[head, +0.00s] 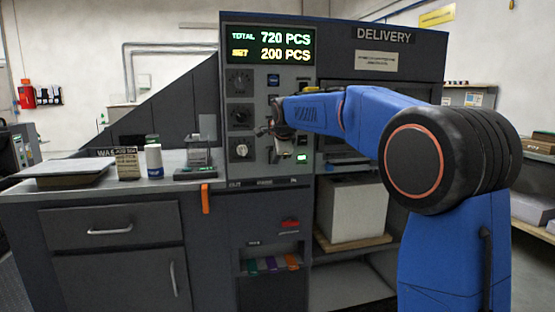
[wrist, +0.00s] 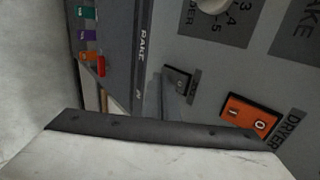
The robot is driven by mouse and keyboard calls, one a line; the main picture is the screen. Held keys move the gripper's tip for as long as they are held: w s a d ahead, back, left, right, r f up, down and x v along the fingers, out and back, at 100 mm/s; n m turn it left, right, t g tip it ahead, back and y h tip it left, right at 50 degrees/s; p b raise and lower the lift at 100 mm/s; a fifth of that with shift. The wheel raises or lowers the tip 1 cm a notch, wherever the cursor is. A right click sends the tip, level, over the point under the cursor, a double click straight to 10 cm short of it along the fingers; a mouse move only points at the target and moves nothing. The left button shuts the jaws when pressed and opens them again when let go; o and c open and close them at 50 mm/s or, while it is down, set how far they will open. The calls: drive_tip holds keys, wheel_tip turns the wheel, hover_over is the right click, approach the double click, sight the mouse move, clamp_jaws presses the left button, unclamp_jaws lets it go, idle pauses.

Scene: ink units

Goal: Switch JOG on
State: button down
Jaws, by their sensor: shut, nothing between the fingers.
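The control panel (head: 301,85) stands at the middle of the head view. My gripper (head: 268,131) is close in front of it, low among the dials and switches. It is shut and empty; its tips are small and partly hidden by my arm. In the wrist view a small dark switch (wrist: 178,82) sits on the grey panel, with a label beside it too small and shadowed to read. I cannot tell whether this is JOG, nor its setting. I cannot make out contact between gripper and panel.
An orange rocker switch (wrist: 250,117) marked DRYER is near the small switch in the wrist view, and a pale dial (wrist: 213,4) is above. A green-lit switch (head: 302,158) is right of my gripper. A counter (head: 110,195) holding a white canister (head: 154,161) extends left.

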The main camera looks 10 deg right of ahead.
idle(0.3)
drive_tip(key=shift+w+f, duration=0.15)
drive_tip(key=shift+w, duration=0.05)
idle(0.3)
drive_tip(key=shift+r, duration=0.95)
